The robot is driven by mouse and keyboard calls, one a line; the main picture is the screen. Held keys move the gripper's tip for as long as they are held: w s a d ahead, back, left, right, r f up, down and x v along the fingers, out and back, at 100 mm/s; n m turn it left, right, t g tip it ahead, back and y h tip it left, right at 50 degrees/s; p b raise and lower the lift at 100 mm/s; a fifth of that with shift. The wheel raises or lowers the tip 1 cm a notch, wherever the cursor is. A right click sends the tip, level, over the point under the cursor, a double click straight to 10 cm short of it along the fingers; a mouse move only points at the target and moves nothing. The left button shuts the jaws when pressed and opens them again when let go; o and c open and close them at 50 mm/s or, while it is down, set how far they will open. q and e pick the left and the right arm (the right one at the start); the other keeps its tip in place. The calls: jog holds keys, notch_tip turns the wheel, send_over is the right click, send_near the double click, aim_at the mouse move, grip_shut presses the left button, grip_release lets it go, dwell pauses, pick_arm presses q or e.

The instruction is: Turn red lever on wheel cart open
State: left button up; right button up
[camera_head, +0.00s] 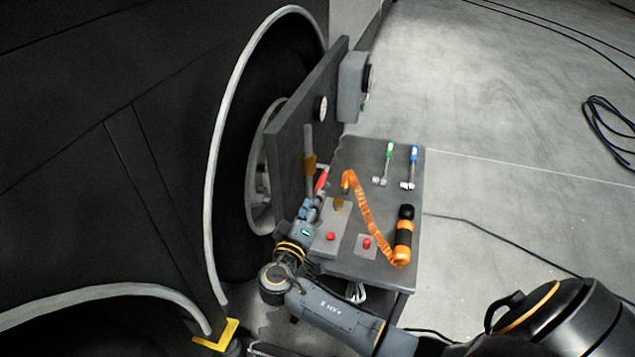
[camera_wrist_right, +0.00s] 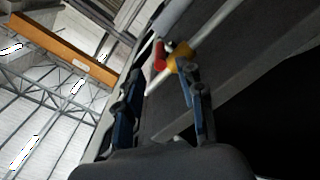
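The red lever (camera_head: 321,180) stands on the cart beside a vertical pipe with a brass-coloured fitting (camera_head: 309,163), close to the upright dark panel. In the right wrist view the lever (camera_wrist_right: 160,56) shows its red grip next to a yellow valve body (camera_wrist_right: 181,55). My right gripper (camera_head: 312,207) is just on the near side of the lever. In the wrist view its blue fingers (camera_wrist_right: 160,88) are apart, with nothing between them, and the lever lies beyond their tips. I cannot tell whether a finger touches it. My left gripper is not in view.
A dark vehicle with a wheel arch stands left. Open floor lies right, with cables.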

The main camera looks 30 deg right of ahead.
aim_at(324, 176)
jog(key=x, duration=0.7)
jog(key=shift+w+d+p, duration=0.15)
jog(key=shift+w+p, duration=0.05)
jog(key=shift+p, duration=0.1)
grip_shut()
